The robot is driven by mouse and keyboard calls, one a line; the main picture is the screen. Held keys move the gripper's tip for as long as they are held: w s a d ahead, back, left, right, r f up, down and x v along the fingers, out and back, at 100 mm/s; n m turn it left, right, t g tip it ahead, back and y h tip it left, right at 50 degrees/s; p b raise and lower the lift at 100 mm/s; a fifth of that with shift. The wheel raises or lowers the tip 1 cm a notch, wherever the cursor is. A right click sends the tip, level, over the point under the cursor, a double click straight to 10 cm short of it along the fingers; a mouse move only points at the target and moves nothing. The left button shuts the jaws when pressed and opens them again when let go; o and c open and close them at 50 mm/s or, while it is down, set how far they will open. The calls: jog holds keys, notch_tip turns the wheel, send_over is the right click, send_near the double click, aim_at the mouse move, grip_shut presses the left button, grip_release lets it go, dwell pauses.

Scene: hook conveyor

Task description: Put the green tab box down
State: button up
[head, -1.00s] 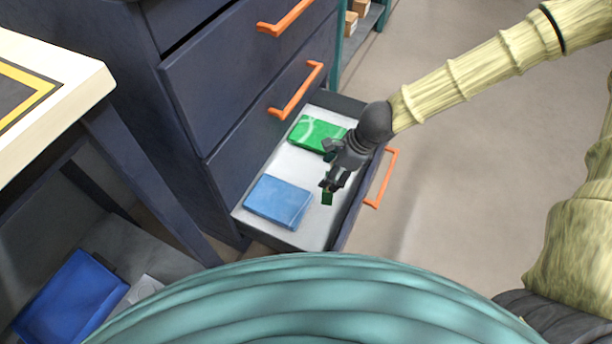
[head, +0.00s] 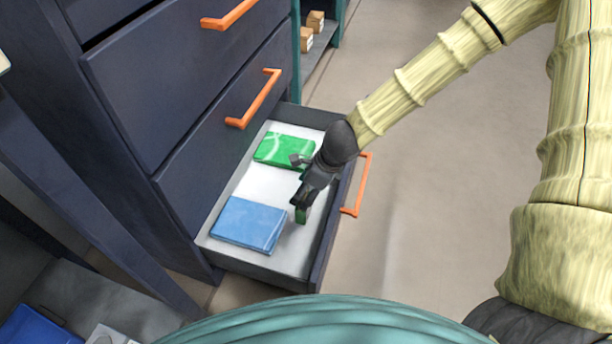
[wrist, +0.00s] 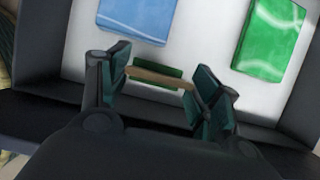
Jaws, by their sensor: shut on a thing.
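My gripper (head: 303,197) is shut on a small dark green box (head: 301,215), taken to be the green tab box. In the wrist view the box (wrist: 160,77) shows a thin tan edge and some dark green between the two fingertips (wrist: 158,84). The box is at the front right part of an open drawer (head: 262,266), inside its outline. I cannot tell whether it touches the drawer floor (head: 262,187). The fingers hide part of the box.
In the drawer lie a flat blue box (head: 249,224) at the near end and a bright green box (head: 284,150) with white marks at the far end. White floor is clear between them. The drawer's orange handle (head: 357,184) is just right of my gripper.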

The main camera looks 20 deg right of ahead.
jog(key=w+d+f+b, duration=0.1)
jog(key=w+d+f, duration=0.3)
jog(key=w, duration=0.5)
jog(key=shift+d+f+b, duration=0.15)
jog(key=shift+f+b, duration=0.05)
jog(key=shift+b, duration=0.2)
jog(key=shift+f, duration=0.1)
dwell(0.3)
jog(key=o, duration=1.2)
jog(key=shift+p+v, duration=4.65)
jog(key=shift+v, duration=1.5)
jog(key=shift+s, duration=0.15)
